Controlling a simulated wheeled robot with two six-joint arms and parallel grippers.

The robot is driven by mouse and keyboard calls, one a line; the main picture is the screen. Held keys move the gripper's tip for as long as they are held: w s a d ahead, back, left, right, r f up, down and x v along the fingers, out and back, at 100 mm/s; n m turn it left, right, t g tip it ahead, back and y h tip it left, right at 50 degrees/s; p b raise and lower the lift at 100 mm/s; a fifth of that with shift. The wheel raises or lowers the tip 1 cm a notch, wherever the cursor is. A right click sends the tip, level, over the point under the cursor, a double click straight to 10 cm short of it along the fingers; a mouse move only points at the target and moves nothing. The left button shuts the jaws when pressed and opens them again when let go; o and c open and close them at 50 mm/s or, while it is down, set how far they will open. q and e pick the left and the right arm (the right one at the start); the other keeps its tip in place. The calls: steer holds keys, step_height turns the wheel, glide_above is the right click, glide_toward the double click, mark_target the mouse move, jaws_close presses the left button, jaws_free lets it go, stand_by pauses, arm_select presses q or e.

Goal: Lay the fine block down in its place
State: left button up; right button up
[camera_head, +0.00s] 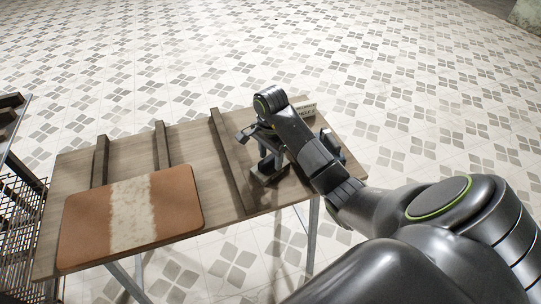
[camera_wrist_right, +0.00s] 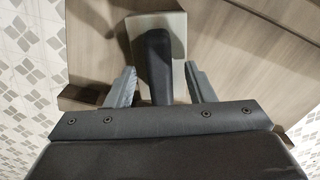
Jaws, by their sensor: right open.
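A block with a pale flat base (camera_wrist_right: 177,22) and a dark upright handle shows in the right wrist view. I take it to be the fine block, though I cannot read any mark on it. It rests on the wooden table top. My right gripper (camera_wrist_right: 158,78) is open, with one finger on each side of the handle and a gap on both sides. In the head view my right arm covers much of this spot at the table's right end. My left gripper is not in view.
A brown board with a cream stripe (camera_head: 130,216) lies on the left of the wooden table (camera_head: 190,135). Dark wooden strips (camera_head: 228,165) cross the table top. A wire rack (camera_head: 17,200) is at the left.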

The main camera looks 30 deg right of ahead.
step_height(320, 180, up, 17)
steer(key=p, duration=1.6)
steer(key=shift+p, duration=0.4)
